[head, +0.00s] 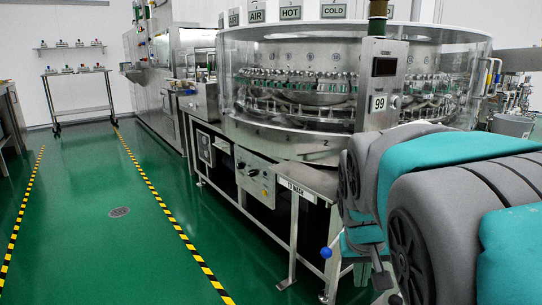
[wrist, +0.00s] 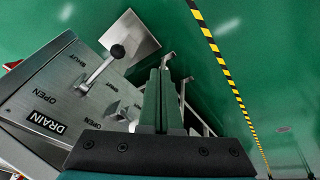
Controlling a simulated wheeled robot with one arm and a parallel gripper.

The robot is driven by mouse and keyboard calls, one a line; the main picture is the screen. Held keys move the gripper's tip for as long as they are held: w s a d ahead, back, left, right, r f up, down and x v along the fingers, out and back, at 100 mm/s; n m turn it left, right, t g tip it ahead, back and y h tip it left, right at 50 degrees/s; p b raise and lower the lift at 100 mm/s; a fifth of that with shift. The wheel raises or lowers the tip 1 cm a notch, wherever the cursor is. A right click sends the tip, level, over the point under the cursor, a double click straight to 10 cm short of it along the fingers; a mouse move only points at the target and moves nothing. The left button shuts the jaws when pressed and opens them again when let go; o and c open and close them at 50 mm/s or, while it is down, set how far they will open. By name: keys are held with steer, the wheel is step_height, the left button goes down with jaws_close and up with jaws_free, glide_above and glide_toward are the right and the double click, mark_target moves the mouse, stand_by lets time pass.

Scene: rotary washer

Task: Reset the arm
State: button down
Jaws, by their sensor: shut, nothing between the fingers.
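My gripper (wrist: 164,72) points up from the dark mount at the bottom of the wrist view. Its two fingers are together with nothing between them. In the head view my grey and teal arm fills the lower right, and I cannot make out the fingertips there. In the wrist view, a metal valve panel (wrist: 52,92) marked DRAIN, OPEN and SHUT lies left of the fingers. A lever with a black knob (wrist: 117,51) stands out from it, apart from the fingers. The fingers and mount hide part of the panel's right side.
The round washer (head: 290,127) with clear walls stands ahead, with a control box (head: 255,178) below and a steel shelf (head: 308,181) at its front. A blue ball knob (head: 326,252) shows beside my arm. Green floor (head: 85,215) between yellow-black stripes is clear at left.

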steer(key=s+a+f+g+y+p, duration=0.1)
steer(key=s+f+g, duration=0.1)
steer(key=s, duration=1)
steer(key=s+a+f+n+g+p, duration=0.1)
steer(key=s+f, duration=0.4)
steer(key=s, duration=0.7)
steer(key=shift+g+y+p, duration=0.4)
steer(key=shift+g+p, duration=0.05)
steer(key=shift+g, duration=0.45)
